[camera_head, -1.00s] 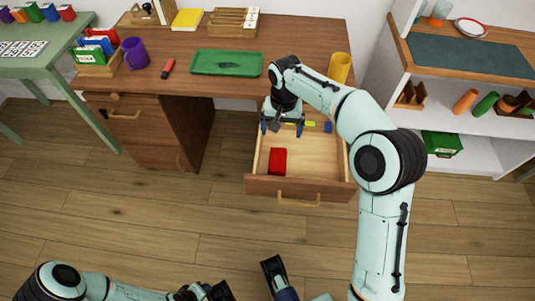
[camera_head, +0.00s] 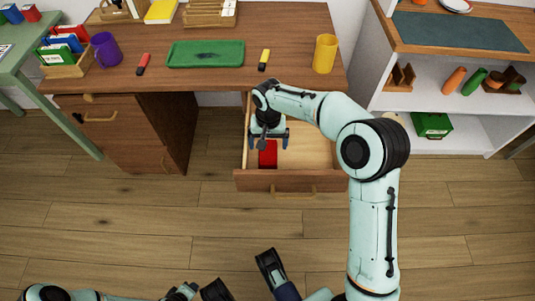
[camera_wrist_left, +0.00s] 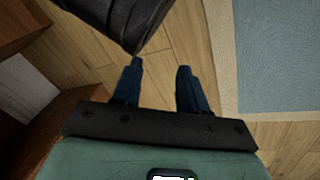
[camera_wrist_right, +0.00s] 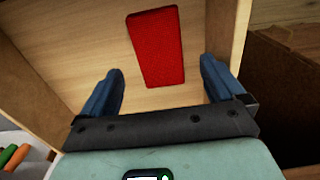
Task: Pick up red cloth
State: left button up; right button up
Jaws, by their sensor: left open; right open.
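The red cloth (camera_head: 268,155) is a small red block-like shape lying flat in the open wooden drawer (camera_head: 310,153). My right gripper (camera_head: 267,143) is over the drawer, just above the cloth in the picture, and hides part of it. In the right wrist view the cloth (camera_wrist_right: 157,47) lies beyond the fingertips, in line with the gap between them. The right gripper (camera_wrist_right: 161,74) is open and empty. My left gripper (camera_wrist_left: 157,68) is open and empty above the wooden floor, away from the drawer.
The drawer front and side walls surround the cloth. A white shelf (camera_head: 455,101) stands at right.

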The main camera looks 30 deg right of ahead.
aim_at(268, 150)
notch_tip(268, 150, down, 3)
jog(key=shift+f+b, duration=0.1)
jog(key=shift+b, duration=0.3)
jog(key=shift+a, duration=0.1)
jog(key=c, duration=1.1)
pick_arm(q)
jog(key=shift+s+a+f+g, duration=0.15)
jog(key=shift+s+f+g, duration=0.35)
jog(key=shift+s+f, duration=0.55)
pick_arm(e)
jog(key=shift+c, duration=0.2)
pick_arm(q)
jog(key=shift+r, duration=0.1)
pick_arm(e)
jog(key=shift+r, duration=0.2)
